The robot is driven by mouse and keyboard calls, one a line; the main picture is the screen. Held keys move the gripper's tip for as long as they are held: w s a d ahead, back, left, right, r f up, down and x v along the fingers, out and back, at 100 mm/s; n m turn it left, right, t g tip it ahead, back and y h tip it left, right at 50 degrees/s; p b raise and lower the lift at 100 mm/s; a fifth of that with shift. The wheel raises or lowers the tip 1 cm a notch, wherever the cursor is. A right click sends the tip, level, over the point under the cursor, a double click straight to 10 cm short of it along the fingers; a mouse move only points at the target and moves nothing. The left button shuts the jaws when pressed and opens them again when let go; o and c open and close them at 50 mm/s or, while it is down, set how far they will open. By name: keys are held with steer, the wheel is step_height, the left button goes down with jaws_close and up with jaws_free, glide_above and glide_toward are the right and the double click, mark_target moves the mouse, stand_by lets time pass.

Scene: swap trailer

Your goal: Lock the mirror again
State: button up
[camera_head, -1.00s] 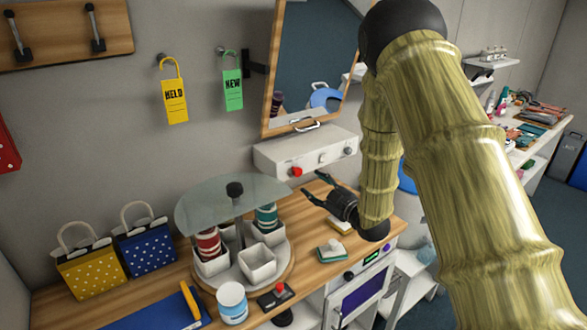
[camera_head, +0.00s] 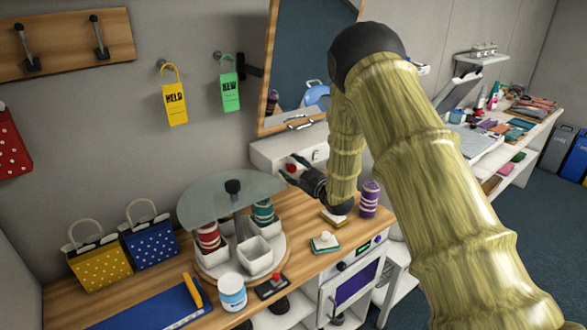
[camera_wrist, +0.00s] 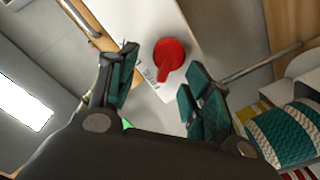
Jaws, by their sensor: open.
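The mirror (camera_head: 308,55) in its wooden frame stands tilted against the wall, with a metal handle (camera_head: 299,123) at its lower edge. Below it is a white box (camera_head: 268,152) with a red knob. In the wrist view the red knob (camera_wrist: 170,55) sits on the white panel, its pointer aimed down beside small lettering that seems to read "FREE". My gripper (camera_head: 291,172) is open at the box front, partly covering the knob in the head view. In the wrist view its fingers (camera_wrist: 161,62) stand either side of the knob, with no clear contact.
A glass-topped carousel (camera_head: 233,200) with cups and white bins stands left of my gripper. A purple cup (camera_head: 369,200) and a sponge (camera_head: 325,243) are on the wooden worktop. Yellow and green tags (camera_head: 230,92) hang on the wall.

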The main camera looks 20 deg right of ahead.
steer(key=shift+w+f, duration=0.4)
steer(key=shift+f, duration=0.05)
steer(key=shift+c, duration=0.4)
steer(key=shift+s+r, duration=0.1)
steer(key=c, duration=0.9)
steer(key=shift+m+b, duration=0.3)
steer(key=shift+b, duration=0.05)
steer(key=m+b, duration=0.2)
steer(key=shift+d+m, duration=0.25)
steer(key=shift+m, duration=0.15)
steer(key=m+b, duration=0.1)
steer(key=m, duration=0.2)
steer(key=m+b, duration=0.1)
steer(key=shift+w+d+r+m+b, duration=0.1)
steer(key=shift+w+d+m+b, duration=0.1)
steer(key=shift+d+m+b, duration=0.15)
steer(key=shift+w+d+m+b, duration=0.15)
steer(key=shift+m+b, duration=0.45)
steer(key=shift+m, duration=0.7)
steer(key=shift+d+m+b, duration=0.15)
steer(key=shift+m+b, duration=0.4)
steer(key=shift+m, duration=0.8)
steer(key=shift+w+d+m+b, duration=0.15)
steer(key=shift+m+b, duration=0.45)
steer(key=shift+m, duration=0.7)
steer(key=shift+s, duration=0.1)
